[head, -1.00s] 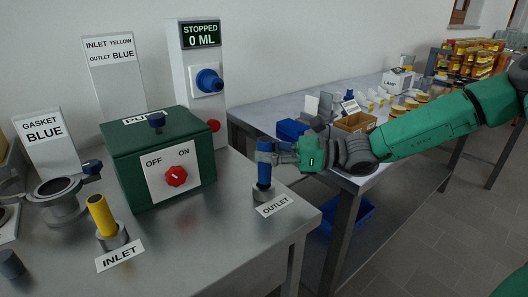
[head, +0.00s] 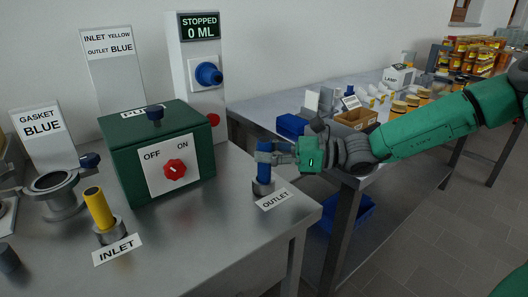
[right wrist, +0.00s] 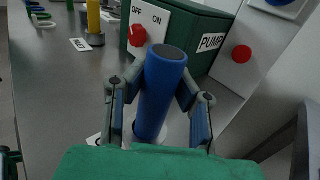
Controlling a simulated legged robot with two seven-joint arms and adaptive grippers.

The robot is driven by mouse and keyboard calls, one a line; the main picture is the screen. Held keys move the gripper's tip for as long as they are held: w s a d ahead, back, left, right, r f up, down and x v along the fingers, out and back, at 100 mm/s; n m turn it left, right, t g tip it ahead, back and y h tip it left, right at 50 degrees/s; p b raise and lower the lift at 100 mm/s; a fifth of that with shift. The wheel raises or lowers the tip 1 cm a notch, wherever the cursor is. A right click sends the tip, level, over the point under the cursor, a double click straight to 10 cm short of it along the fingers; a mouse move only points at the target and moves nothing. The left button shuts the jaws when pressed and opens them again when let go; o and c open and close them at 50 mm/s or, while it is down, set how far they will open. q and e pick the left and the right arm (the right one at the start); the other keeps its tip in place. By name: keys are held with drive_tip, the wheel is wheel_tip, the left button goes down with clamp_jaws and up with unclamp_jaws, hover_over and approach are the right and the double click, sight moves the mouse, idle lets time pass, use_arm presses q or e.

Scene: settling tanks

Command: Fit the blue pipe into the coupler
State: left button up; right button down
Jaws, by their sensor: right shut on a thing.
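The blue pipe (head: 264,168) stands about upright at the grey outlet coupler (head: 262,187) near the table's right edge. My right gripper (head: 268,158) is shut around the pipe, coming from the right. In the right wrist view the blue pipe (right wrist: 160,90) stands between the two fingers, its dark end up. Its lower end meets the coupler; I cannot tell how deep it sits. The outlet label (head: 275,199) lies in front of the coupler. A yellow pipe (head: 99,208) stands in the inlet coupler (head: 109,232). My left gripper is not in view.
A green pump box (head: 158,155) with a red knob (head: 175,169) stands left of the gripper. A flanged pipe (head: 57,194) stands at the left. Bare table lies between inlet and outlet.

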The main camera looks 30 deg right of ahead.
drive_tip(key=shift+f+b, duration=0.8)
drive_tip(key=shift+f, duration=0.25)
drive_tip(key=c, duration=1.3)
unclamp_jaws()
drive_tip(key=shift+o, duration=0.2)
drive_tip(key=v, duration=0.6)
drive_tip(key=shift+d+r, duration=0.1)
drive_tip(key=shift+d, duration=0.1)
drive_tip(key=shift+v, duration=2.85)
drive_tip(key=shift+s, duration=0.1)
